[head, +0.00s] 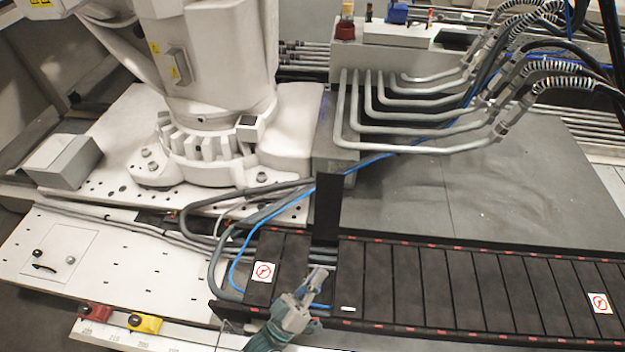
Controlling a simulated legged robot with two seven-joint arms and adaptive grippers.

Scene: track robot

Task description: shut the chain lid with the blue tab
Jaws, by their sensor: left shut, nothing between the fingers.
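The black cable chain (425,285) runs along the lower right. One narrow lid (327,205) stands upright at its far edge. Below it is an open gap where hoses (322,252) show between closed lids. A small blue strip (320,306) shows low in the gap beside my gripper; I cannot tell whether it is a tab or part of the blue cable. My left gripper (317,276) comes in from the bottom, shut and empty, over the near part of the gap. It is apart from the upright lid and hides part of the gap. My right gripper is not in view.
A large white robot base (215,145) stands behind on a white plate. Grey pipes (420,130) bend out of a block behind the chain. A blue cable (285,210) and dark hoses curve into the chain's left end. The dark plate (480,190) behind the chain is clear.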

